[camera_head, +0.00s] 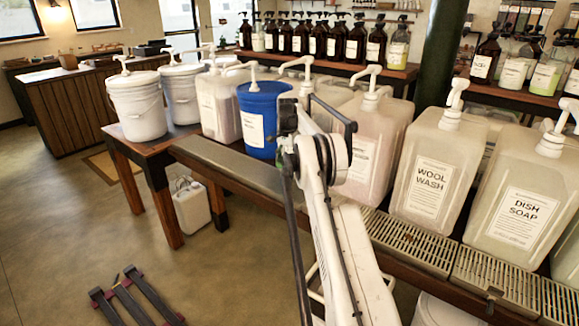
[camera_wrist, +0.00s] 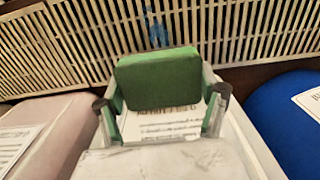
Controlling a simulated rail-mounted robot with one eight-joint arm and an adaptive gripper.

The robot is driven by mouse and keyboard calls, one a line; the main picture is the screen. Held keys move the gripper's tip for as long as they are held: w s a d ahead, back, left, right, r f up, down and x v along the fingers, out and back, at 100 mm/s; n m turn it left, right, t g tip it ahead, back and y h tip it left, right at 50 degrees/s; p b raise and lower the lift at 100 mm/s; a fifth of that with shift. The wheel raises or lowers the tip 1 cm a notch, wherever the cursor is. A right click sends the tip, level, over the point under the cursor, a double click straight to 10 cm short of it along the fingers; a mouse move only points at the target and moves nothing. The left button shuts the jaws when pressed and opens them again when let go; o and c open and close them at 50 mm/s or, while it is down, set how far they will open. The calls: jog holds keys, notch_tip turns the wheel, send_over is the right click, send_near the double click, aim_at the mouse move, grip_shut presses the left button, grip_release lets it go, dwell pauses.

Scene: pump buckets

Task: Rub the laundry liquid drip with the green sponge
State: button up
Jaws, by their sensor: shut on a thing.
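In the wrist view my gripper (camera_wrist: 160,98) is shut on the green sponge (camera_wrist: 157,77), with one finger on each side of it. A small blue smear (camera_wrist: 154,30), which looks like the liquid drip, lies on the slatted grate (camera_wrist: 60,45) just beyond the sponge. The sponge appears apart from the smear, but I cannot tell its height above the grate. In the head view my arm hides the sponge, the drip and most of my gripper.
A labelled white container (camera_wrist: 160,125) stands below the sponge in the wrist view, between a pinkish container (camera_wrist: 65,120) and a blue bucket (camera_wrist: 285,110). In the head view, the blue bucket (camera_head: 262,112) and large pump jugs (camera_head: 440,165) line the bench behind the grates (camera_head: 410,243).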

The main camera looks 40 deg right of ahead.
jog(key=shift+r+p, duration=0.35)
jog(key=shift+r, duration=0.7)
